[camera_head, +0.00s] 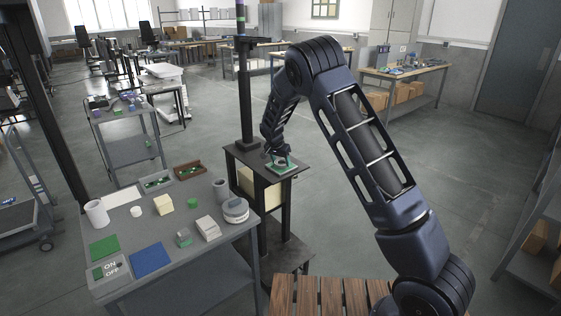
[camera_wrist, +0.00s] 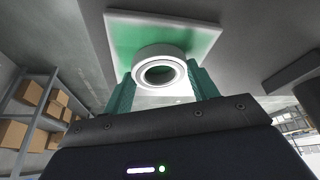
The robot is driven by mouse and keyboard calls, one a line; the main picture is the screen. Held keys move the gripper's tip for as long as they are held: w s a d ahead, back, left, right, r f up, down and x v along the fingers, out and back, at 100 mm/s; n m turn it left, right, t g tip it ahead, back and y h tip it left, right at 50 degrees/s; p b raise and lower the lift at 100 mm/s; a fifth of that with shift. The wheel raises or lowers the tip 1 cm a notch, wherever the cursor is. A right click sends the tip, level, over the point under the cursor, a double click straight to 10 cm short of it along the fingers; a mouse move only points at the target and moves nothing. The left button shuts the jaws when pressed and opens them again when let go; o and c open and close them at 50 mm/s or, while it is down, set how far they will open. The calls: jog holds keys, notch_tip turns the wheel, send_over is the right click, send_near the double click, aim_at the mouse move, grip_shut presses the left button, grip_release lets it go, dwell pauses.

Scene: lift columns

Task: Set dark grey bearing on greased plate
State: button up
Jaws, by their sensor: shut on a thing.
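A round bearing (camera_wrist: 160,70) with a pale ring face and dark hole sits between the two green fingers of my gripper (camera_wrist: 162,84) in the wrist view. The ring looks light grey there. The gripper is shut on it. Just beyond the bearing is a square plate (camera_wrist: 120,32) with a green surface and pale rim. Whether bearing and plate touch is unclear. In the head view my gripper (camera_head: 280,160) points down at the green plate (camera_head: 283,170) on a dark stand (camera_head: 238,155). The bearing is too small to make out there.
A black post (camera_head: 243,90) rises beside the stand. A grey table (camera_head: 215,243) at front left bears a blue mat (camera_head: 152,259), a green mat (camera_head: 104,247), a cream block (camera_head: 164,204) and small trays (camera_head: 188,171). A slatted wooden surface (camera_head: 325,295) lies in front. Floor right of the stand is clear.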

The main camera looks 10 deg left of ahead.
jog(key=shift+f, duration=0.1)
dwell(0.3)
jog(key=o, duration=1.3)
jog(key=shift+c, duration=0.2)
jog(key=shift+o, duration=0.5)
jog(key=shift+o, duration=1.3)
jog(key=shift+r, duration=1.1)
notch_tip(320, 180, up, 5)
jog(key=shift+f, duration=0.1)
